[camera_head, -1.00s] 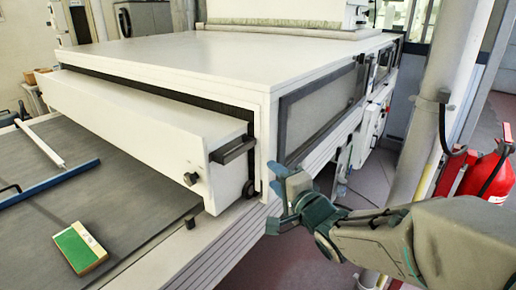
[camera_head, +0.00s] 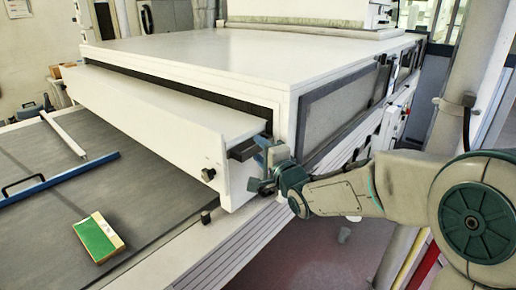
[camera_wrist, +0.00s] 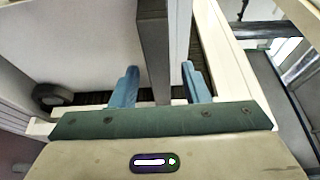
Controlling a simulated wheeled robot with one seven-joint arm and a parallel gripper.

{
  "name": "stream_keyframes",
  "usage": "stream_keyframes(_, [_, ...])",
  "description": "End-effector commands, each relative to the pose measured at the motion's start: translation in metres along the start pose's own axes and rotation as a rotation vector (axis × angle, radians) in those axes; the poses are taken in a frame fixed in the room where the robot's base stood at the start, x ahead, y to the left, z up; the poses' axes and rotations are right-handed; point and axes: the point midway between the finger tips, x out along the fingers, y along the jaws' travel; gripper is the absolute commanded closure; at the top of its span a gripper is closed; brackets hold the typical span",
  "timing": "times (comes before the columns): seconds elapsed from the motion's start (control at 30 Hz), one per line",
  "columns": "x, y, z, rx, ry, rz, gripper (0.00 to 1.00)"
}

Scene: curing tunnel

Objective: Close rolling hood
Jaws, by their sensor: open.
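The rolling hood (camera_head: 150,125) is a long white box-like cover across the front of the big white tunnel housing (camera_head: 220,55). A dark gap shows between its top and the housing. A dark bar handle (camera_head: 243,149) sticks out at its right end, with a black knob (camera_head: 208,174) lower on its front. My gripper (camera_head: 262,160) is at the handle. In the wrist view my gripper (camera_wrist: 158,85) is open, its two blue fingers on either side of the dark handle bar (camera_wrist: 153,60), with gaps visible on both sides.
A grey belt bed (camera_head: 50,190) lies in front of the hood. A green and yellow block (camera_head: 97,238), a blue bar (camera_head: 65,175) and a white rod (camera_head: 63,133) lie on it. A pale post (camera_head: 455,90) stands at the right.

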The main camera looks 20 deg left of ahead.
Motion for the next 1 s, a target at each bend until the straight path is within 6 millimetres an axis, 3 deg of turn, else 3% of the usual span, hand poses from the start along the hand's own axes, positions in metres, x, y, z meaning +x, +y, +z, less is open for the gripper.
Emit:
stream_keyframes(0.2, [0.015, 0.001, 0.0, 0.001, 0.0, 0.002, 0.58])
stream_keyframes(0.47, [0.016, 0.001, 0.0, 0.0, 0.001, 0.001, 0.58])
stream_keyframes(0.5, [0.016, 0.001, 0.0, 0.0, 0.001, 0.001, 0.61])
stream_keyframes(0.63, [0.016, 0.001, 0.0, 0.0, 0.001, 0.001, 0.97])
stream_keyframes(0.67, [0.016, 0.001, 0.0, 0.0, 0.001, 0.001, 1.0])
stream_keyframes(1.0, [0.013, 0.003, 0.003, -0.001, 0.008, 0.002, 1.0])
